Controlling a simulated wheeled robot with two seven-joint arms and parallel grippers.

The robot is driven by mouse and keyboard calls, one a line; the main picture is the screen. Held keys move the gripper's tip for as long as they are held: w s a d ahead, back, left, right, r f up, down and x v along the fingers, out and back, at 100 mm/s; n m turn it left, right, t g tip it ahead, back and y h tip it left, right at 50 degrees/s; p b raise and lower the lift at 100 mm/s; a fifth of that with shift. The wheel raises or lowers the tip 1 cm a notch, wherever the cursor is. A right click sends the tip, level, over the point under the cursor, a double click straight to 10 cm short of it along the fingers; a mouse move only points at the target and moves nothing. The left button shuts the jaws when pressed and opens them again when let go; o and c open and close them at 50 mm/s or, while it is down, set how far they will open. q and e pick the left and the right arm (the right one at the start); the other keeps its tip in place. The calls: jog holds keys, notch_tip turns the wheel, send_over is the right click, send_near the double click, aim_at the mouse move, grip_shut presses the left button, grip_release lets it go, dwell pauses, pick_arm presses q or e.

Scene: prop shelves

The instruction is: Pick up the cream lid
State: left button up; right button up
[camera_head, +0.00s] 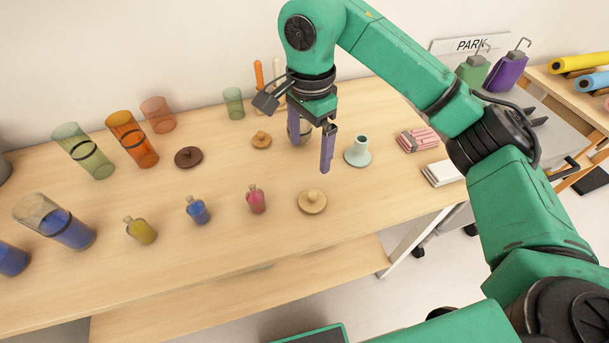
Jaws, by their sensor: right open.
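The cream lid (312,202), a round disc with a small knob on top, lies flat near the front edge of the wooden table. A tan lid (261,141) and a dark brown lid (188,158) lie farther back and to the left. My right gripper (310,157) points down with its two purple fingers apart, behind the cream lid in the picture and above the table. It does not touch the cream lid. A small greyish object (301,130) shows partly behind the fingers; I cannot tell what it is. My left gripper is not in view.
Small pink (257,199), blue (197,210) and yellow (141,230) bottles stand left of the cream lid. Several tumblers (131,139) stand at the left. The table (240,245) is bare along its front.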

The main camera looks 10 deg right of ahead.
jog(key=p, duration=0.2)
send_over(313, 194)
jog(key=f, duration=0.6)
jog(key=shift+s+a+f, duration=0.2)
jog(key=shift+a, duration=0.05)
jog(key=f+p, duration=0.1)
jog(key=f, duration=0.3)
jog(key=f+p, duration=0.1)
jog(key=f, duration=0.1)
jog(key=shift+w+d+f+p, duration=0.2)
jog(key=shift+d+f+p, duration=0.1)
jog(key=shift+f, duration=0.25)
jog(key=shift+a, duration=0.1)
jog(key=shift+c, duration=1.2)
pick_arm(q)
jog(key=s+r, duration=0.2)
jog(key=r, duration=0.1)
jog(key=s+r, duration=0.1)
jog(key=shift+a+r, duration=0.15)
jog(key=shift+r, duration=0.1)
pick_arm(e)
jog(key=c, duration=1)
